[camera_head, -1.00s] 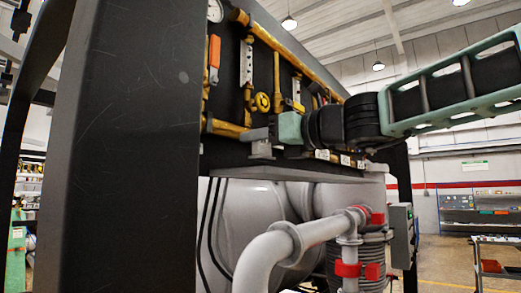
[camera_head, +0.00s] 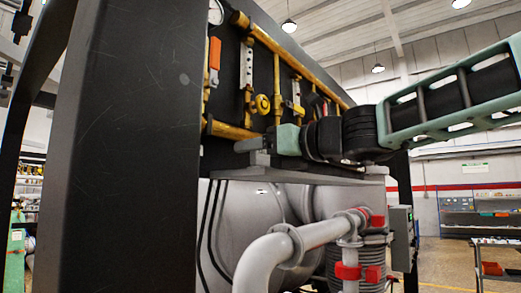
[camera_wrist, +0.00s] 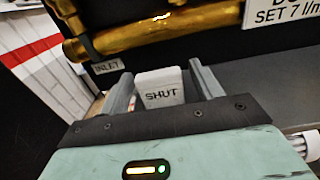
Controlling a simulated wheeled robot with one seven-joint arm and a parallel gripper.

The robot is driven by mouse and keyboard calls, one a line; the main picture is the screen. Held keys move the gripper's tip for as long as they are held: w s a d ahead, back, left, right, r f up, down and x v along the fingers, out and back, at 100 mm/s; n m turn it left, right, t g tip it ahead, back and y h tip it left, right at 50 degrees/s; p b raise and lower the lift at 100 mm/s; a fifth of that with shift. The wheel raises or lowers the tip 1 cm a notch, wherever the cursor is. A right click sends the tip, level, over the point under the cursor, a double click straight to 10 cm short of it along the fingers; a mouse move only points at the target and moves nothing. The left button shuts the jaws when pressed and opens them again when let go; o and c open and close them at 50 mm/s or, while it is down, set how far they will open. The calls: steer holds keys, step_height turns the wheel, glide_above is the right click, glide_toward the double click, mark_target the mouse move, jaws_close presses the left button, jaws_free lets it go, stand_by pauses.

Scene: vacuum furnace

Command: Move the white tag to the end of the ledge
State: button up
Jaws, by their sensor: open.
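The white tag (camera_wrist: 162,92), marked SHUT, stands between the two grey fingers of my gripper (camera_wrist: 162,86) in the wrist view. The fingers are spread, with a small gap on both sides of the tag. In the head view my gripper (camera_head: 254,146) is low over the near left end of the grey ledge (camera_head: 310,178), below the yellow pipes. I cannot make out the tag in the head view. The tag's lower part is hidden behind the gripper body in the wrist view.
A yellow pipe (camera_wrist: 130,34) and an INLET label (camera_wrist: 107,66) lie just beyond the tag. A sign (camera_wrist: 282,12) is at upper right. A white piece (camera_wrist: 313,143) shows at the right edge. A dark post (camera_head: 130,150) stands left of the ledge.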

steer(key=b+v, duration=0.3)
steer(key=v, duration=0.9)
steer(key=s+a+f+n+g+h, duration=0.25)
steer(key=f+n, duration=0.25)
steer(key=f, duration=0.4)
steer(key=s+a+f+n+g+h, duration=0.1)
steer(key=s+a+f+n+g, duration=0.3)
steer(key=f, duration=0.6)
steer(key=s+f+n+g+h, duration=0.1)
steer(key=s+f+n+h, duration=0.1)
steer(key=f+n, duration=0.55)
steer(key=s+d+f+n+g+h, duration=0.1)
steer(key=s+d+f+n+h, duration=0.3)
steer(key=s+f+n, duration=0.3)
steer(key=s+d+f+n+g+h, duration=0.2)
steer(key=s+d+f+n+h, duration=0.2)
steer(key=f, duration=1.1)
steer(key=s+d+n, duration=0.2)
steer(key=s+n, duration=0.2)
steer(key=n, duration=0.2)
steer(key=shift+d, duration=0.35)
steer(key=shift+g, duration=0.25)
step_height(320, 180, down, 2)
steer(key=shift+f+b, duration=0.1)
steer(key=shift+b, duration=1.1)
